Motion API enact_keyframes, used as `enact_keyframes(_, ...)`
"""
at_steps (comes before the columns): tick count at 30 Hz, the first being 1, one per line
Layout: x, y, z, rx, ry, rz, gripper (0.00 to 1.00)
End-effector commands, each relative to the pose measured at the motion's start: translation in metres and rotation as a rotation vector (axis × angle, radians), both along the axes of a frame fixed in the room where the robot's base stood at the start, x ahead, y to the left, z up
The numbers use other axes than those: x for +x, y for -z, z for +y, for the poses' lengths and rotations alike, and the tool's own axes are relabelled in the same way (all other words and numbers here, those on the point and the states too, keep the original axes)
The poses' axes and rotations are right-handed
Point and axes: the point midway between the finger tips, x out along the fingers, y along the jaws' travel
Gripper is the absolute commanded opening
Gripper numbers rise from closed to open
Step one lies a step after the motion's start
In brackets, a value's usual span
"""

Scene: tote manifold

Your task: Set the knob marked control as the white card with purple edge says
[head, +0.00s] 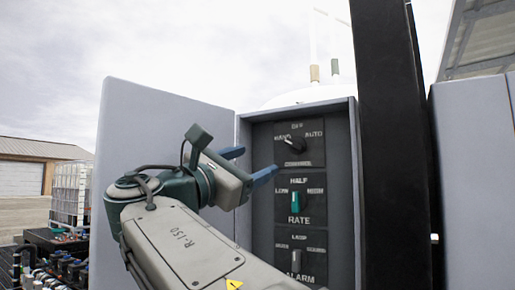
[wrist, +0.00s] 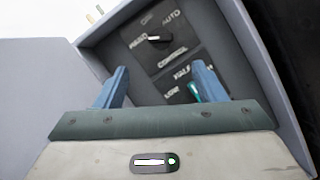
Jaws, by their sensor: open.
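The black knob marked control (head: 295,144) is on the top plate inside an open grey cabinet, with the labels HAND, OFF and AUTO around it. It appears turned to the left, toward HAND. It also shows in the wrist view (wrist: 155,38), beyond the fingertips. My gripper (head: 250,164) is open and empty, with its blue fingers apart, in front of the cabinet's left side. In the wrist view the gap between the fingers (wrist: 160,68) lies below the control knob, and nothing is between them. No white card with purple edge is visible in either view.
Below are a green rate knob (head: 296,202) and an alarm knob (head: 296,262). The cabinet door (head: 165,130) stands open at the left. A black post (head: 392,150) rises just right of the cabinet. Piping and a caged tank (head: 70,190) stand at far left.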

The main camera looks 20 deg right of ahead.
Motion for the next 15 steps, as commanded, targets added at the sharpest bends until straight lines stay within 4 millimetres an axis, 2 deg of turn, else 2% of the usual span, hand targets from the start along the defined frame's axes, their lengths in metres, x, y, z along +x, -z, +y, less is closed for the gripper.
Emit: enact_keyframes(15,0.041,-0.035,-0.086,0.002,0.003,0.0,0.64)
